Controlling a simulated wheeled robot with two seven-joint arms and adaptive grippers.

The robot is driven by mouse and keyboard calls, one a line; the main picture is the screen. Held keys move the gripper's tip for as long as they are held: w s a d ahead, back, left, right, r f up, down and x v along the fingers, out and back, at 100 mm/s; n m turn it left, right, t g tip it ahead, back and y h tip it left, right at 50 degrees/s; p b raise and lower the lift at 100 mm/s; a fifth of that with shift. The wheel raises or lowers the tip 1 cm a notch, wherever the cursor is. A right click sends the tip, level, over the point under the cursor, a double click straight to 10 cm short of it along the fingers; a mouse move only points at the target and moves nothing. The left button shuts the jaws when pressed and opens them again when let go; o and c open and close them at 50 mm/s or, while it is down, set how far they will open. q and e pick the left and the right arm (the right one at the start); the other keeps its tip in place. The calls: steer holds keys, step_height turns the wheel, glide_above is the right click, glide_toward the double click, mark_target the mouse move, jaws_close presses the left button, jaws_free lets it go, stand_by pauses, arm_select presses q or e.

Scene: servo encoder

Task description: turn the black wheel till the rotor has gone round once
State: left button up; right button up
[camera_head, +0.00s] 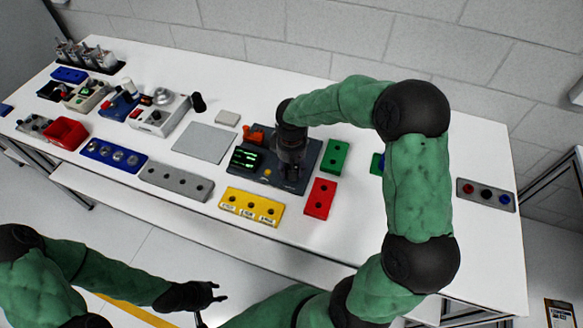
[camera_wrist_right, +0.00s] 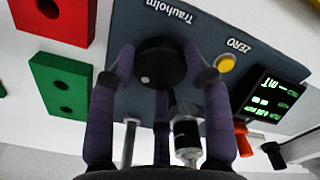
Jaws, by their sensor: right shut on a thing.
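The black wheel (camera_wrist_right: 158,66), round with a pale dot on its face, is on the dark grey-blue panel of the encoder unit. My right gripper (camera_wrist_right: 165,72) has its fingers around the wheel and is shut on it. In the head view the right gripper (camera_head: 290,165) hides the wheel. The unit's display (camera_head: 246,159) is lit with green text, also in the wrist view (camera_wrist_right: 270,97). A silver cylinder with a black band (camera_wrist_right: 187,135) shows between the fingers; I cannot tell if it is the rotor. My left gripper (camera_head: 215,293) is open and empty, in front of the table.
A yellow block (camera_head: 250,206), a red block (camera_head: 319,198) and a green block (camera_head: 335,156) lie close around the unit. A grey plate (camera_head: 204,143) is left of it. More devices and bins fill the table's left end. The table's right part is mostly clear.

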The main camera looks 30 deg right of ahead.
steer(key=m+b, duration=0.1)
steer(key=m, duration=0.6)
steer(key=m+b, duration=0.1)
steer(key=m, duration=0.6)
steer(key=shift+b, duration=0.3)
stand_by(0.4)
steer(key=o, duration=1.2)
steer(key=shift+c, duration=0.2)
step_height(320, 180, up, 12)
